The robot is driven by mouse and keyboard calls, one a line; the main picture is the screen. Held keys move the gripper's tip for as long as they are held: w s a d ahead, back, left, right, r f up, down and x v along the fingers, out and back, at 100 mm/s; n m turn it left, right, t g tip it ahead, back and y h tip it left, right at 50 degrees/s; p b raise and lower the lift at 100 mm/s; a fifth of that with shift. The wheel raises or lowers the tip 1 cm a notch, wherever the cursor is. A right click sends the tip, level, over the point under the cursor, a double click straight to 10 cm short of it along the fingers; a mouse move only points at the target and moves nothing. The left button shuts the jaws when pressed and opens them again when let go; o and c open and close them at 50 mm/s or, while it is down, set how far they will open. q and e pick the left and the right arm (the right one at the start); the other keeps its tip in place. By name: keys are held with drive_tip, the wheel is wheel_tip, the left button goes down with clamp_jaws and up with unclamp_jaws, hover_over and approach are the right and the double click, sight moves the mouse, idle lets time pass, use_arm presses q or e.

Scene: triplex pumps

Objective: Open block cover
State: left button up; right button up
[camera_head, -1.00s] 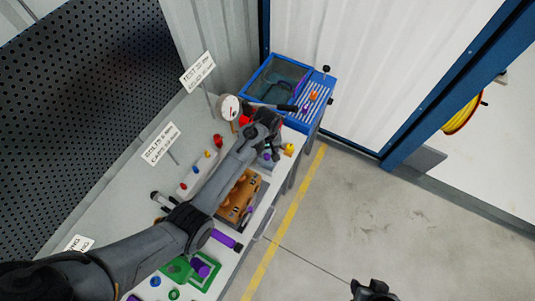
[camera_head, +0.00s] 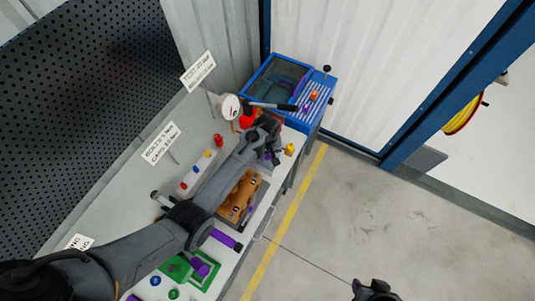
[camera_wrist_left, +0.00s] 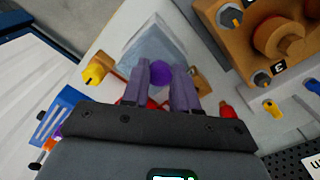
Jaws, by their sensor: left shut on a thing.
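In the left wrist view, a grey-blue, translucent-looking piece (camera_wrist_left: 158,40), possibly the block cover, has a purple round knob (camera_wrist_left: 161,73). My left gripper (camera_wrist_left: 165,76) has its two purple-grey fingers on either side of this knob and is shut on it. In the head view my left gripper (camera_head: 272,150) is over the bench, just in front of the blue tank, and the arm hides much of what it holds. My right gripper (camera_head: 374,291) shows only partly at the bottom edge, over the floor; its jaws cannot be made out.
An orange-brown pump block (camera_head: 242,194) sits beside my left forearm. A yellow knob (camera_head: 290,150) is right of the gripper. A blue tank (camera_head: 318,100) with a black lever (camera_head: 272,105) stands behind. A white gauge (camera_head: 229,107) and signs stand left. The floor is clear.

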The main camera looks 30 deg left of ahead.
use_arm(q)
clamp_jaws()
drive_tip(key=shift+w+r+g+b, duration=0.1)
drive_tip(key=shift+w+g+b, duration=0.35)
drive_tip(key=shift+g, duration=0.05)
drive_tip(key=w+g+b, duration=0.2)
drive_tip(key=b, duration=0.6)
drive_tip(key=w+g+b, duration=0.1)
drive_tip(key=g+b, duration=0.1)
drive_tip(key=b, duration=0.6)
drive_tip(key=shift+w+d+r, duration=0.1)
drive_tip(key=shift+w+r, duration=0.1)
drive_tip(key=shift+w, duration=0.2)
drive_tip(key=shift+r+g+b, duration=0.2)
drive_tip(key=shift+g+b, duration=0.1)
drive_tip(key=shift+b, duration=0.3)
drive_tip(key=shift+r, duration=0.2)
